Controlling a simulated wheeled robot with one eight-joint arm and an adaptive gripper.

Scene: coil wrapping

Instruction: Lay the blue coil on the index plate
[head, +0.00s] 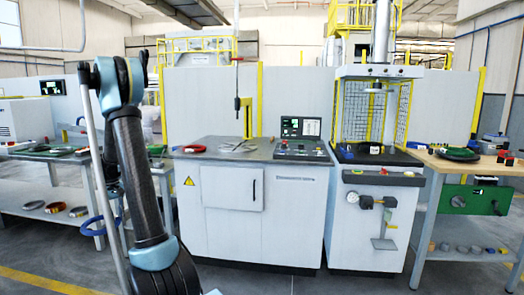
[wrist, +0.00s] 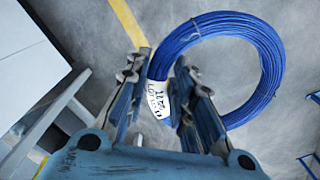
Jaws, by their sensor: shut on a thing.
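The blue coil (wrist: 270,62) is a thick ring of wire with a white written tag (wrist: 156,99). My gripper (wrist: 159,72) is shut on the coil at the tagged part, and the ring extends up and right from the fingers. In the head view the coil (head: 84,229) hangs low at the left, partly hidden by my arm. My gripper is hidden there. A flat grey spoked piece (head: 238,146), which looks like the index plate, lies on the grey-topped cabinet. No coil lies on it.
A red ring (head: 190,149) lies left of the plate on the cabinet top (head: 270,153). A control panel (head: 301,128) and a caged press (head: 375,110) stand to the right. A left rack (head: 40,213) holds several rings. A wooden-topped bench (head: 450,165) stands far right.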

